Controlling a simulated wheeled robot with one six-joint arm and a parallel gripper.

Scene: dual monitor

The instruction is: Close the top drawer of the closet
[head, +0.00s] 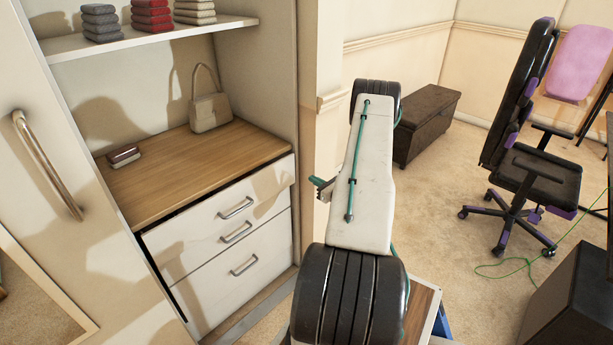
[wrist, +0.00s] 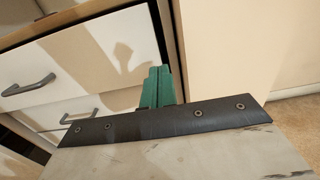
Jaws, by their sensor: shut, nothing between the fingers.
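The closet (head: 265,85) stands at the left of the head view, with white drawers under a wooden top. The top drawer (head: 200,222) has a metal handle (head: 237,208). A thin dark gap shows along its upper edge, so its front seems to stand slightly out; how far I cannot tell. My gripper (head: 320,187) shows partly beside my arm, right of the drawers; the arm hides the rest. In the wrist view its green fingers (wrist: 158,88) are together and empty, in front of the top drawer's right end (wrist: 115,45). I cannot tell whether they touch it.
A handbag (head: 210,110) and a small dark red item (head: 123,156) lie on the wooden top. Folded cloths (head: 152,15) sit on the shelf above. A closet door (head: 70,130) is at the left. An office chair (head: 530,150) and dark chest (head: 425,125) stand right.

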